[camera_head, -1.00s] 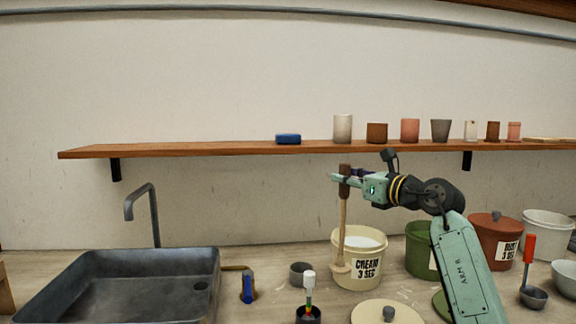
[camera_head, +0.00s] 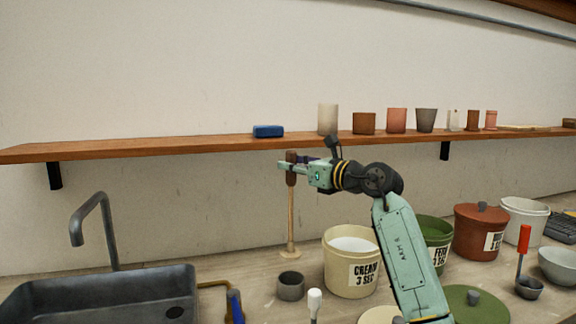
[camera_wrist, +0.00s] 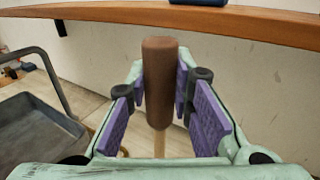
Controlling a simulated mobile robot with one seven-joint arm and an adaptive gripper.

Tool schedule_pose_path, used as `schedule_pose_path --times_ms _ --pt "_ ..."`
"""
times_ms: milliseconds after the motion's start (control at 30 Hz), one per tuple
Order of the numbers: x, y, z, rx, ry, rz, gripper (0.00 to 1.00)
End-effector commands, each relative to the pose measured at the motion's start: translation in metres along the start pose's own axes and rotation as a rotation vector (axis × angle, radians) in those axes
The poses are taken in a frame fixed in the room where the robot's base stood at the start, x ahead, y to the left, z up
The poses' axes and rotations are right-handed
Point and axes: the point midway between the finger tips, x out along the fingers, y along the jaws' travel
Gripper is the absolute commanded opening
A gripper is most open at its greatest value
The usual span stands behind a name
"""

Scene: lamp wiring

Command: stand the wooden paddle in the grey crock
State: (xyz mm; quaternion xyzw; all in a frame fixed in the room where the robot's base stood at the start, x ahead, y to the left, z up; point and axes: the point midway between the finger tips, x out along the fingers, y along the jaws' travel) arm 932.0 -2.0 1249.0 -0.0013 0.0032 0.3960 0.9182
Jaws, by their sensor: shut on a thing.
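The wooden paddle (camera_head: 291,215) hangs upright with its round wooden end down and its dark brown grip up. My gripper (camera_head: 291,167) is shut on the brown grip; in the wrist view the grip (camera_wrist: 160,85) stands between the purple pads of my gripper (camera_wrist: 160,95). The grey crock (camera_head: 290,286) is a small dark cup on the counter, left of the cream bucket. The paddle's lower end appears just above and behind the crock in the head view. Its lower end is hidden in the wrist view.
The cream bucket (camera_head: 352,262) stands right of the crock, with green and red-brown (camera_head: 480,232) buckets beyond. The sink (camera_head: 105,298) and tap (camera_head: 97,225) are at left. A wooden shelf (camera_head: 210,143) with cups runs above. A blue-handled tool (camera_head: 235,306) lies at front.

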Motion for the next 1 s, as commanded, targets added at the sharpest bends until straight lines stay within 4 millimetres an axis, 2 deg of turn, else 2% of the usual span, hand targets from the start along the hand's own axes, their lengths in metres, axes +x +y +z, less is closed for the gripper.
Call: schedule_pose_path --times_ms 267,800,1000 --pt "-0.002 0.000 0.001 -0.001 0.003 -0.002 0.00" --pt "-0.001 0.000 -0.054 0.000 0.003 -0.002 0.00" --pt "-0.001 0.000 -0.058 -0.001 0.003 -0.002 0.00"
